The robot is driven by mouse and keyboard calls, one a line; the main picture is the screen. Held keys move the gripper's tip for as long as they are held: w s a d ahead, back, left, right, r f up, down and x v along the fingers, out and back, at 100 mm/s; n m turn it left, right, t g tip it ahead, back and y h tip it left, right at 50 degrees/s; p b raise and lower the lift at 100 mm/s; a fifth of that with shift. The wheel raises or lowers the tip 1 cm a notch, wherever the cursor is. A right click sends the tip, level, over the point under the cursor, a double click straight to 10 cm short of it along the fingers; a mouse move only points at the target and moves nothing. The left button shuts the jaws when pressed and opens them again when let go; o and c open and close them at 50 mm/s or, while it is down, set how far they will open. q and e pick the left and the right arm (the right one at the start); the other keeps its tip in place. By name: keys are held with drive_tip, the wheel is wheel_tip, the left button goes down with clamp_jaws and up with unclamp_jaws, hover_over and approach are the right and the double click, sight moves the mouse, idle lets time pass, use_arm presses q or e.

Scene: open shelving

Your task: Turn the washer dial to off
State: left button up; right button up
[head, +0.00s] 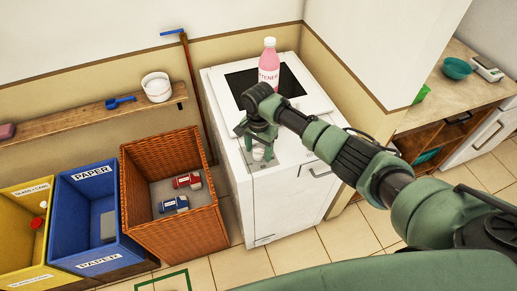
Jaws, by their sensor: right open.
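The white washer (290,190) stands in the middle, with a dark opening in its top. Its pale round dial (259,154) is on the grey panel at the front of the top, partly hidden by my gripper. My right gripper (257,145) points down at the dial with its green fingers open, close around or just above it. I cannot tell whether the fingers touch the dial, and its pointer setting is not readable. My left gripper is not in view.
A pink bottle (269,66) stands at the washer's opening. A wicker basket (168,222) with two toy cars, a blue paper bin (75,225) and a yellow bin (20,230) stand left. A wooden shelf (75,122) holds a white bucket (157,87). Tiled floor in front is free.

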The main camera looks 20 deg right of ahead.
clamp_jaws()
